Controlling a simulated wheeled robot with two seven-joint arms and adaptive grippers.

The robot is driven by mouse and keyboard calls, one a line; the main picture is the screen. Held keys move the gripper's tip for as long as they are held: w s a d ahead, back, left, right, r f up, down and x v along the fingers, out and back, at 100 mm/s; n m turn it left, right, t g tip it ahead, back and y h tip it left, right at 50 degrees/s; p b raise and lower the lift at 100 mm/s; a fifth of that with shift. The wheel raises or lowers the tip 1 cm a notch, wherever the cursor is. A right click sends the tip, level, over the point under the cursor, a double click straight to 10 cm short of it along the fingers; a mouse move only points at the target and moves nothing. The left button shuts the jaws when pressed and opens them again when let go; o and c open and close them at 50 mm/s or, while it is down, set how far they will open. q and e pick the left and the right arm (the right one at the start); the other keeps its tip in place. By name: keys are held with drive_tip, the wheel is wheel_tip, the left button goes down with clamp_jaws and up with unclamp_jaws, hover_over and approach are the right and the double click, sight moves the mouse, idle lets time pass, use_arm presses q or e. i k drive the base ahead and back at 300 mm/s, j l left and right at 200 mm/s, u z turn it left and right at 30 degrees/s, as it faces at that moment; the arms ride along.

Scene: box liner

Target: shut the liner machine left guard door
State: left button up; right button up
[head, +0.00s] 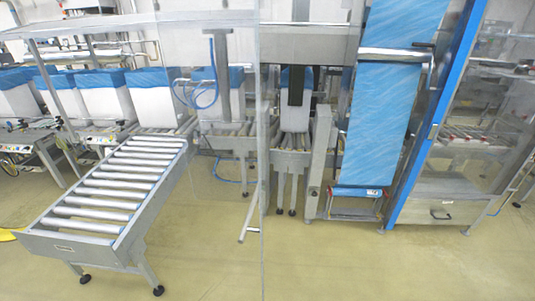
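The liner machine (306,45) stands in the middle of the head view. A clear guard panel (225,165), which looks like the left guard door, covers the left part of the machine. Its straight vertical edge runs down the middle of the view to the bottom. A slim grey bar (251,215) with a short foot shows beside that edge; I cannot tell whether it is a handle. The panel seems to stand out towards me, but its hinge and exact angle are hard to make out. Neither of my grippers is in view.
A roller conveyor (104,193) slopes towards me at left. Lined white boxes (152,99) stand behind it. A blue-framed guard (432,130) and grey cabinet (440,212) are at right, beside blue liner film (378,120). The yellow floor (340,268) in front is clear.

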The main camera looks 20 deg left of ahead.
sight(276, 22)
drive_tip(key=i+j, duration=0.1)
drive_tip(key=j, duration=0.7)
drive_tip(key=i+j+z, duration=0.1)
drive_tip(key=j, duration=0.35)
